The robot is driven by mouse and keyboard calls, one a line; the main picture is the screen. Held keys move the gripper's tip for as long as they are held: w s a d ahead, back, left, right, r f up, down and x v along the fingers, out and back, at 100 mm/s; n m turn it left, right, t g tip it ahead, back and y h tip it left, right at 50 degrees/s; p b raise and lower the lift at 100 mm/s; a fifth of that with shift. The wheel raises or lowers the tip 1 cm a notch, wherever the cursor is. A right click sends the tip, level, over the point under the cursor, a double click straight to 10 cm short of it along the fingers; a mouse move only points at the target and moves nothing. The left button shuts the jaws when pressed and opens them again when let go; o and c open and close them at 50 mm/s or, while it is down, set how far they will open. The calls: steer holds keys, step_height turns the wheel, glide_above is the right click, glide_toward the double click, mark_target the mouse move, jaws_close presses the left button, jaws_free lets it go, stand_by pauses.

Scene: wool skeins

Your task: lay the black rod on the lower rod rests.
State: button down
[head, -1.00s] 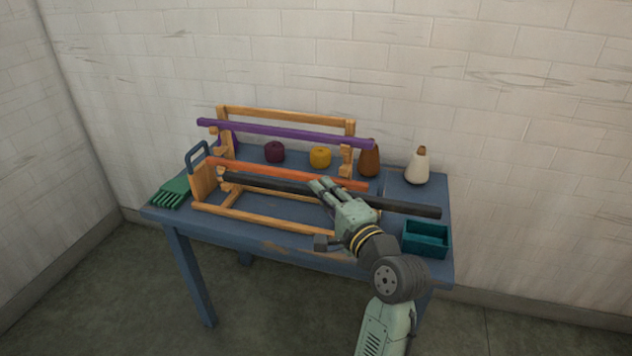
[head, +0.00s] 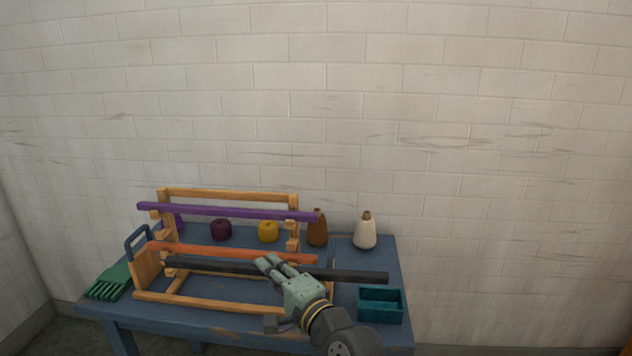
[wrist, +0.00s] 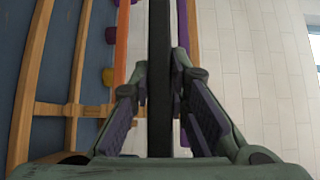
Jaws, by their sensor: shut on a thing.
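The black rod (head: 350,275) runs left to right in front of the orange rod in the head view. My gripper (head: 270,264) is shut on it; the rod also shows between the fingers in the wrist view (wrist: 160,60). The wooden rack (head: 228,194) stands on the table. The purple rod (head: 235,211) lies across its upper part. The orange rod (head: 220,251) lies lower and nearer the front. A rod rest (head: 292,243) shows at the rack's right post. Whether the black rod touches any rest, I cannot tell.
The blue table (head: 235,320) also holds a teal box (head: 381,304) at right, a green comb-like tool (head: 108,283) at left, a dark red skein (head: 221,230), a yellow skein (head: 268,231), a brown cone (head: 317,230) and a white cone (head: 365,232). A wall stands behind.

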steer(key=shift+s+d+b, duration=0.35)
steer(key=shift+s, duration=0.4)
steer(key=shift+s+d+b, duration=0.3)
steer(key=shift+s+d, duration=0.05)
steer(key=shift+s, duration=0.35)
